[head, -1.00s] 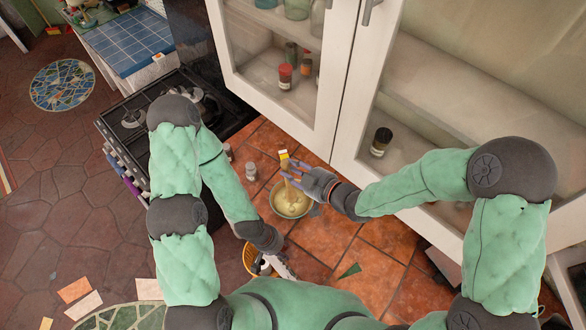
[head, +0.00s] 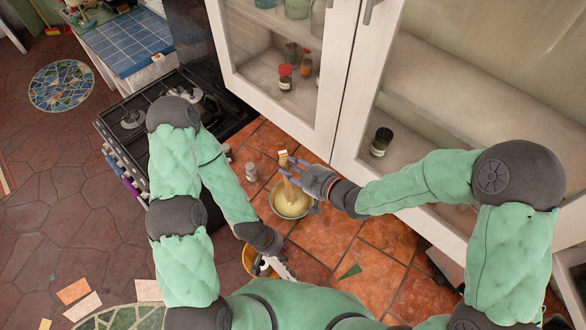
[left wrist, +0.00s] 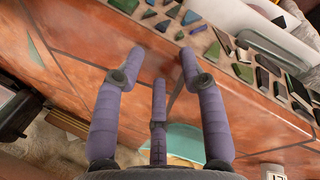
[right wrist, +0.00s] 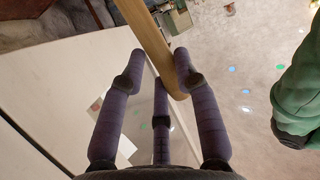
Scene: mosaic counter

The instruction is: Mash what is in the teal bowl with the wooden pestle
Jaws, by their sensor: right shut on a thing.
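The teal bowl (head: 275,206) stands on the orange tiled counter and holds a pale yellow mass. My right gripper (head: 290,178) is above the bowl, shut on the wooden pestle (head: 283,159). In the head view the pestle's lower part is over the bowl, partly hidden by fingers; I cannot tell whether it touches the contents. The pestle also shows between the fingers in the right wrist view (right wrist: 157,45). My left gripper (head: 287,272) is lower, near the counter's front edge. Its fingers are spread and empty in the left wrist view (left wrist: 160,70).
Small jars (head: 251,172) stand left of the bowl. A yellow-orange container (head: 249,256) is beside my left gripper. A green shard (head: 350,271) lies on the tiles. Glass-door cabinets (head: 335,80) border the counter's back, and a stove (head: 135,122) is at left. Tiles right of the bowl are mostly clear.

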